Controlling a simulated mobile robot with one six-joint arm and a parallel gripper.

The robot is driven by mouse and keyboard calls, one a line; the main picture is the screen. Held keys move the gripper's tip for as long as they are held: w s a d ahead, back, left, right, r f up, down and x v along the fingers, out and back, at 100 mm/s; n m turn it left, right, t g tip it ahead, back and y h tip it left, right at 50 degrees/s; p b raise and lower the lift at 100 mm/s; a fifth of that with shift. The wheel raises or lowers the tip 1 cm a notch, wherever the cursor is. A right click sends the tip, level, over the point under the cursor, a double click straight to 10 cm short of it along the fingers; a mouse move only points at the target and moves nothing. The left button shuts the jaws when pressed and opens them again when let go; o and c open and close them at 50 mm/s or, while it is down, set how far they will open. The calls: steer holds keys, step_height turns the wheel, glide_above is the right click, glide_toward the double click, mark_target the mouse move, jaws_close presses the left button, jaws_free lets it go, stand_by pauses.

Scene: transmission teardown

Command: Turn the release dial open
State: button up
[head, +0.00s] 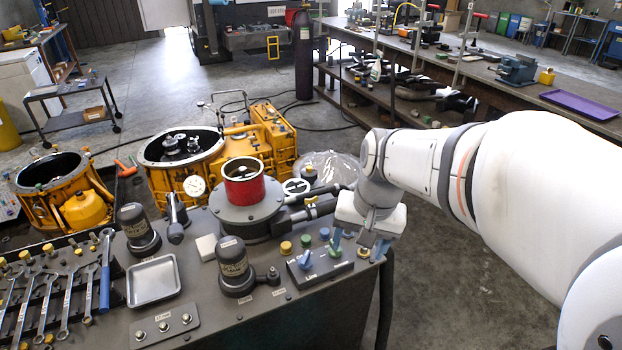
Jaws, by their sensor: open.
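A dark control box (320,268) sits near the right end of the bench top in the head view. It carries a blue dial (305,261) on its left and a green-and-blue dial (333,249) on its right, each with small white lettering beside it. I cannot tell which is the release dial or read its setting. My gripper (358,248) points down over the right end of the box, its two bluish fingers apart. Its left finger is close to the green-and-blue dial; contact cannot be told. No object shows between the fingers.
A red cylinder (244,185) on a grey flange stands left of the gripper. Dark canisters (234,268), a metal tray (153,281) and several wrenches (69,290) lie farther left. The bench's right edge is close.

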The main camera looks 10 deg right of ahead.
steer(key=w+d+f+m+g+y+p, duration=0.1)
steer(key=w+f+m+y, duration=0.1)
steer(key=w+f+m, duration=0.45)
steer(key=w+d+f+m+g+y+p, duration=0.1)
steer(key=w+d+f+m+g, duration=0.2)
steer(key=w, duration=0.7)
steer(key=shift+m+t, duration=0.35)
steer(key=shift+t, duration=0.25)
steer(key=x, duration=0.2)
steer(key=p+x, duration=0.1)
steer(key=x, duration=0.2)
steer(key=a+x, duration=0.1)
steer(key=x, duration=0.1)
steer(key=shift+s+a, duration=0.2)
steer(key=shift+s, duration=0.1)
steer(key=shift+c, duration=0.4)
steer(key=c, duration=0.9)
